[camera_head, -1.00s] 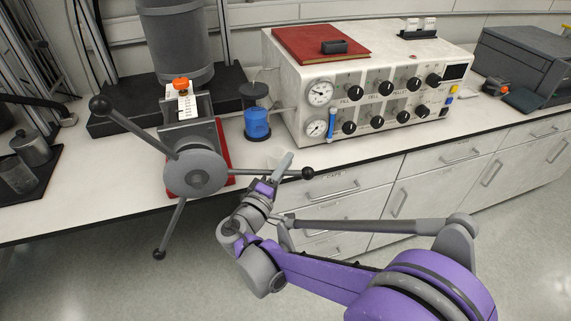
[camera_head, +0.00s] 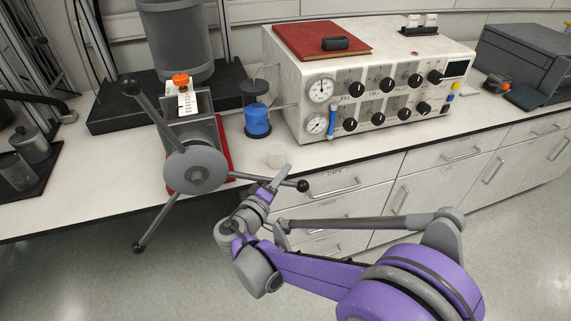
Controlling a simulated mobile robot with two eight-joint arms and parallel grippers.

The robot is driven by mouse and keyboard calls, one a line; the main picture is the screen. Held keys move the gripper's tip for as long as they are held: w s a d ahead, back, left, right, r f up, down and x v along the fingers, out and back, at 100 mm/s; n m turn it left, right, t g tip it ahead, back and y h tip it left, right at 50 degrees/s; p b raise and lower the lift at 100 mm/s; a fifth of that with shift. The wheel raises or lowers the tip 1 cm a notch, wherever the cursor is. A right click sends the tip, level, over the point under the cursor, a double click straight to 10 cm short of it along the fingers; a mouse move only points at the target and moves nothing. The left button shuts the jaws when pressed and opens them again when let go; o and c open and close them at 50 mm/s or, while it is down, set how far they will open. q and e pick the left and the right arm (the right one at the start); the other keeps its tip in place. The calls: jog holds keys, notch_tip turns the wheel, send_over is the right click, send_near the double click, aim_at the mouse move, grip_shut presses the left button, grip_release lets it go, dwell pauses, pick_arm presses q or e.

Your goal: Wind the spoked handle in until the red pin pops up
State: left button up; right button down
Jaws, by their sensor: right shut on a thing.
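The spoked handle has a grey round hub (camera_head: 195,170) and three visible spokes with dark ball knobs. One spoke points up-left, one down-left and one right, slightly downward. My right gripper (camera_head: 275,182) is shut on the right-hand spoke, inboard of its ball knob (camera_head: 303,186). The fingers partly hide that spoke. Behind and above the hub, an orange-red cap (camera_head: 180,80) sits over a white marked scale plate (camera_head: 186,103). I cannot make out a separate red pin. My left gripper is not in view.
A white console (camera_head: 300,75) with gauges and black knobs stands behind, to the right. A blue-filled vessel (camera_head: 257,121) and a small pale round container (camera_head: 278,155) are close to the gripper. Drawers (camera_head: 345,184) lie below the bench edge.

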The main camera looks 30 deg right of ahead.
jog(key=shift+a+f, duration=0.25)
jog(key=shift+f, duration=0.45)
jog(key=c, duration=0.8)
grip_release()
jog(key=v, duration=1)
jog(key=shift+s+a+r+p, duration=0.2)
jog(key=shift+a+r+p, duration=0.05)
jog(key=shift+a+p, duration=0.05)
jog(key=shift+d+y, duration=0.1)
jog(key=shift+y, duration=0.2)
